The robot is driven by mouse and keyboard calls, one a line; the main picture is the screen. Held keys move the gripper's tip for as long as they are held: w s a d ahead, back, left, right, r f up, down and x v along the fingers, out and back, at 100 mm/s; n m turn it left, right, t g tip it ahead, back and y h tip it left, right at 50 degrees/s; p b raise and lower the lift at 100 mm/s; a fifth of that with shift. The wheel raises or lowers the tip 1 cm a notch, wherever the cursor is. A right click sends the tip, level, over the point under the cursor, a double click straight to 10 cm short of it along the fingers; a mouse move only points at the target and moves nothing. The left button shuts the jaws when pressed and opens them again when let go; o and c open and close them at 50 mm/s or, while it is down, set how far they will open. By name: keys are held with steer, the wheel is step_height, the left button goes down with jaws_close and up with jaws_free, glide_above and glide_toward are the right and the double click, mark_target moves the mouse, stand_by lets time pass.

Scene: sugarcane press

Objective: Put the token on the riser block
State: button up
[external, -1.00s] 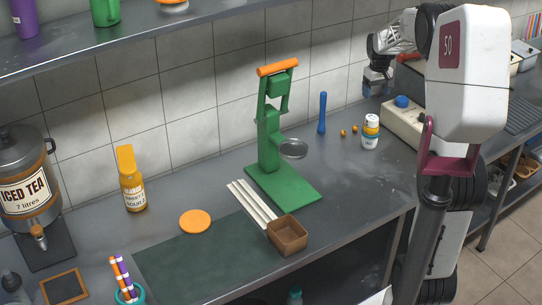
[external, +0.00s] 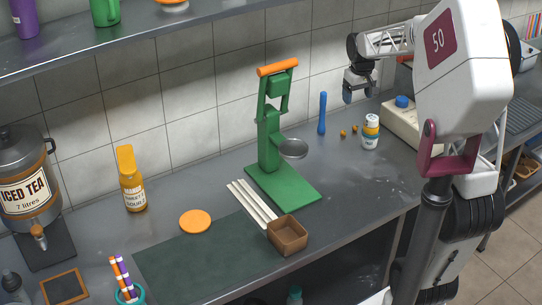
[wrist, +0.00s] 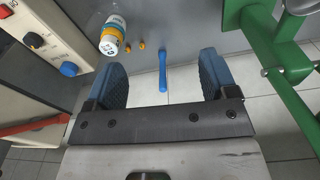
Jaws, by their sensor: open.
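Neither the token nor the riser block is plainly marked. A flat orange disc (external: 195,221), token-like, lies on the counter left of the green press. A small brown open-topped square box (external: 288,235) stands at the counter's front; I cannot tell whether it is the riser block. My gripper (external: 360,90) is open and empty, raised above the counter's right part, far from the disc. In the wrist view its two blue fingers (wrist: 163,80) are spread wide; a blue rod (wrist: 163,70) shows between them, farther off. The disc and box are out of the wrist view.
The green press (external: 268,140) stands mid-counter, with white sticks (external: 252,202) beside it. A white-capped jar (external: 370,132), two small orange bits (external: 349,131) and a pale box with a blue knob (external: 402,101) are at right. A sauce bottle (external: 132,185) stands left. The dark mat (external: 205,265) is mostly clear.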

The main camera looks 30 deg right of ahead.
steer(key=s+a, duration=1)
steer(key=s, duration=0.3)
steer(key=s+a+n+t, duration=0.1)
steer(key=s+a, duration=0.8)
steer(key=s, duration=0.5)
steer(key=shift+a+t, duration=0.3)
steer(key=shift+a, duration=0.05)
